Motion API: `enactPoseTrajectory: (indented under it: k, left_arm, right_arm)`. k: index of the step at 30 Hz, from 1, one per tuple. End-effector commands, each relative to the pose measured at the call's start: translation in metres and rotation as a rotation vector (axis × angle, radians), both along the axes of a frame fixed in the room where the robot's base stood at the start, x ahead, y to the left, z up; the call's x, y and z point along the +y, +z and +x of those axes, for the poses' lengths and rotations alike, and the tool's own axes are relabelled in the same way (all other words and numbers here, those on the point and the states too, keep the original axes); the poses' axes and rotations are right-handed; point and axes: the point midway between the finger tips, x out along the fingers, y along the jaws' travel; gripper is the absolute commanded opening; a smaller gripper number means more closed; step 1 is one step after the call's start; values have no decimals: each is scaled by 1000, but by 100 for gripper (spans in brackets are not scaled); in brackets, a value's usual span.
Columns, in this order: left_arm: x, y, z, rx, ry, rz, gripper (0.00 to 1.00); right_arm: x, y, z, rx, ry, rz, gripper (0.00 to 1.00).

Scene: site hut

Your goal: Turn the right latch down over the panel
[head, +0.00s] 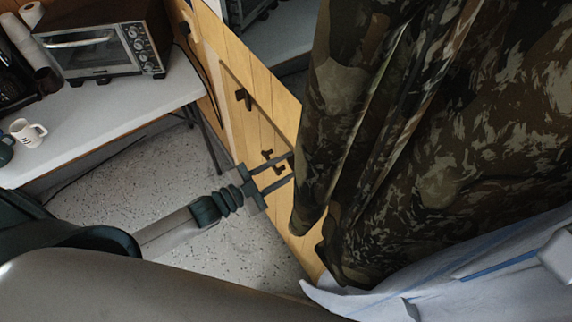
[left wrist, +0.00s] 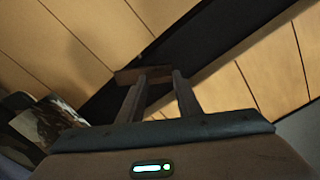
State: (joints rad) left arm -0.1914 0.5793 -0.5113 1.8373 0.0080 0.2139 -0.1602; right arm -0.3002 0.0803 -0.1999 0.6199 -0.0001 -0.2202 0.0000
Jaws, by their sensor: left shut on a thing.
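A wooden panelled board (head: 262,125) stands upright in the middle of the head view, with small dark fittings (head: 243,96) on its face. My left gripper (head: 291,168) reaches to it from the left, its two fingers apart and its tips by the edge of a camouflage cloth. In the left wrist view, a short brown latch bar (left wrist: 126,76) lies across the tips of my left gripper (left wrist: 160,76), in front of a dark strip. The gripper is shut on this latch. How far it is turned is hard to tell. My right gripper is not in view.
The camouflage cloth (head: 420,130) hangs close on the right and hides part of the board. A white table (head: 100,115) at the left bears a toaster oven (head: 100,45) and a white mug (head: 27,131). Speckled floor (head: 185,155) shows between table and board.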

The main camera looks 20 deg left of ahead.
Motion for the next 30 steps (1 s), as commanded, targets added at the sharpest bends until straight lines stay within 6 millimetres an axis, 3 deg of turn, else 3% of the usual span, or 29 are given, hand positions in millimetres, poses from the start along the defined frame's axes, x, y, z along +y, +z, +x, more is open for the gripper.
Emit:
enactPoseTrajectory:
  k: [30]
  left_arm:
    - [-2,-5,-2,-565,-1,723,0]
  right_arm:
    - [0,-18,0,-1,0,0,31]
